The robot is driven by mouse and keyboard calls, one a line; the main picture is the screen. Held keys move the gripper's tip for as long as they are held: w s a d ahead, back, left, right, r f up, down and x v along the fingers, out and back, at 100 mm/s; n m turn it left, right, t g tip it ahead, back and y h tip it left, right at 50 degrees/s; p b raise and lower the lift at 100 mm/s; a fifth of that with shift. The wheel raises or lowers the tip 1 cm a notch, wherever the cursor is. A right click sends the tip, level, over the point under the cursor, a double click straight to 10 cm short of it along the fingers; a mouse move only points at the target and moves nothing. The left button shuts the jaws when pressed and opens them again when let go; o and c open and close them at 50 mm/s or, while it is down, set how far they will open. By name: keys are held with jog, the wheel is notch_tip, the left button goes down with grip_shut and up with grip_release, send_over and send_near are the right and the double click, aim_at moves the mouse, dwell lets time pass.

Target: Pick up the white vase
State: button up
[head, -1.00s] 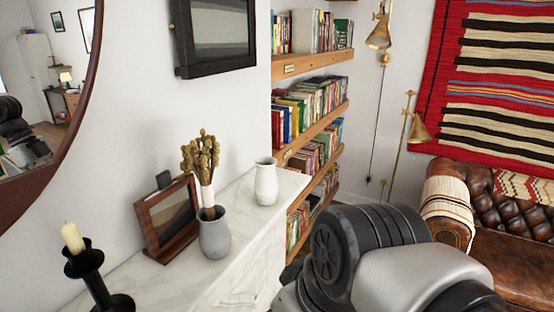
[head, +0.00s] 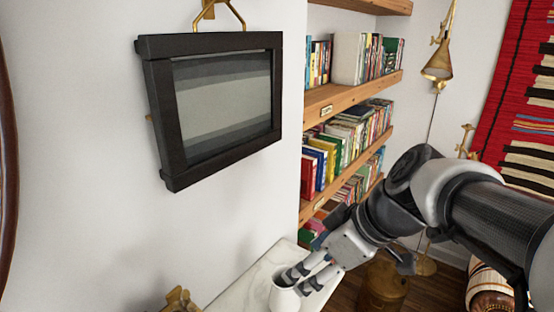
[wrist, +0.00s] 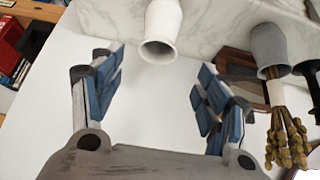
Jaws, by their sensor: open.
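The white vase (head: 284,299) stands on the marble mantel at the bottom of the head view, its lower part cut off by the frame edge. My gripper (head: 297,281) is open at the vase's rim, reaching in from the upper right. In the wrist view, the white vase (wrist: 161,28) appears inverted at the top, mouth toward me. My gripper's blue-padded fingers (wrist: 158,75) are spread to either side of its mouth, with nothing between the pads. I cannot tell whether a finger touches the vase.
A grey vase (wrist: 271,48) with dried stems (wrist: 285,140) stands beside the white vase, close to a wooden photo frame (wrist: 235,62). The marble mantel (head: 243,289) runs along the wall. A black picture frame (head: 160,110) hangs above, and bookshelves (head: 350,88) stand behind.

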aim_at(285, 296)
jog(key=x, duration=1)
jog(key=shift+w+a+f, duration=0.2)
jog(key=shift+w+f, duration=0.05)
jog(key=shift+w, duration=0.1)
jog(key=shift+s, duration=0.1)
jog(key=shift+c, duration=0.2)
grip_shut()
